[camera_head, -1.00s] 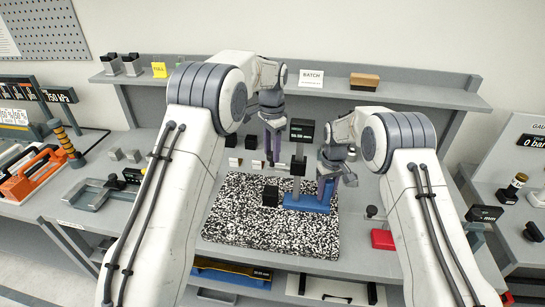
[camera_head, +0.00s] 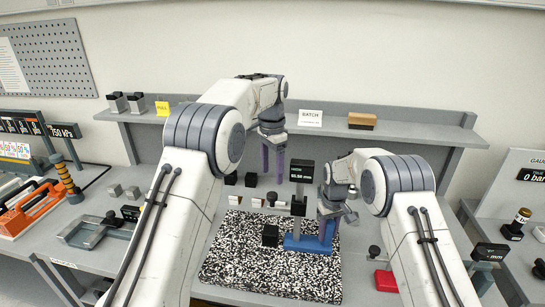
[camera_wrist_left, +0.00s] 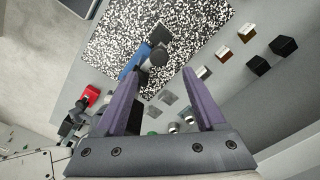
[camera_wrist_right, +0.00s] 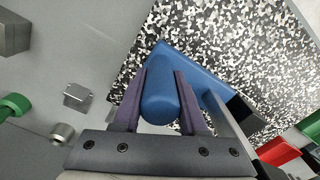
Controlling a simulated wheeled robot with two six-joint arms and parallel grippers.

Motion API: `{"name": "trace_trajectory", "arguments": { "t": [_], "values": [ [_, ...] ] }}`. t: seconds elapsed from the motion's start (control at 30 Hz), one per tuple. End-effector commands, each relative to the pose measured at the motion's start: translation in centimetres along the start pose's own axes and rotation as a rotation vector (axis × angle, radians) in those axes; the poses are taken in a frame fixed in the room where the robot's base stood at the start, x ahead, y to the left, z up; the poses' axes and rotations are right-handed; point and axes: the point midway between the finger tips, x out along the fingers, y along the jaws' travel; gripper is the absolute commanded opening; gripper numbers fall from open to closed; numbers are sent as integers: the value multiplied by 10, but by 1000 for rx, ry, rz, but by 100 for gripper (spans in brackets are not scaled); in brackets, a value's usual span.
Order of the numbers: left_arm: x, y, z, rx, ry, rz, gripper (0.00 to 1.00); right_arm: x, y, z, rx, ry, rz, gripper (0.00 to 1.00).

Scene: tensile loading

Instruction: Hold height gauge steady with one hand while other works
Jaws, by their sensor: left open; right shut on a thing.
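The height gauge has a blue base (camera_head: 301,243), a grey upright and a dark display (camera_head: 301,172). It stands upright on a black-and-white speckled plate (camera_head: 228,265). My right gripper (camera_head: 328,228) is shut on the rounded blue part of the base, which shows between its fingers in the right wrist view (camera_wrist_right: 160,98). My left gripper (camera_head: 273,168) is open and empty, left of and behind the display, above the back of the bench. The left wrist view shows the gauge's blue base (camera_wrist_left: 133,62) beyond its fingers. A black block (camera_head: 270,236) sits on the plate beside the base.
Small blocks (camera_head: 257,202) and black cubes (camera_head: 251,179) line the bench behind the plate. A shelf (camera_head: 400,132) with a BATCH sign (camera_head: 310,117) runs across the back. A red block (camera_head: 386,281) lies right of the plate.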

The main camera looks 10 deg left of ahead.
Motion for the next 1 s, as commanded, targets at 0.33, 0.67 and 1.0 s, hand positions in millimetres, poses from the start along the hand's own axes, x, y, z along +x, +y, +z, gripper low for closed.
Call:
{"name": "trace_trajectory", "arguments": {
  "t": [0.33,0.67,1.0],
  "values": [
    [-48,0,0,0,1,-1,72,0,-1,0,0,1,0,0],
    [-52,0,0,0,0,0,72,0,-1,-1,0,2,0,0],
    [-52,0,0,0,0,0,72,-1,0,-1,1,3,0,76]
  ]
}}
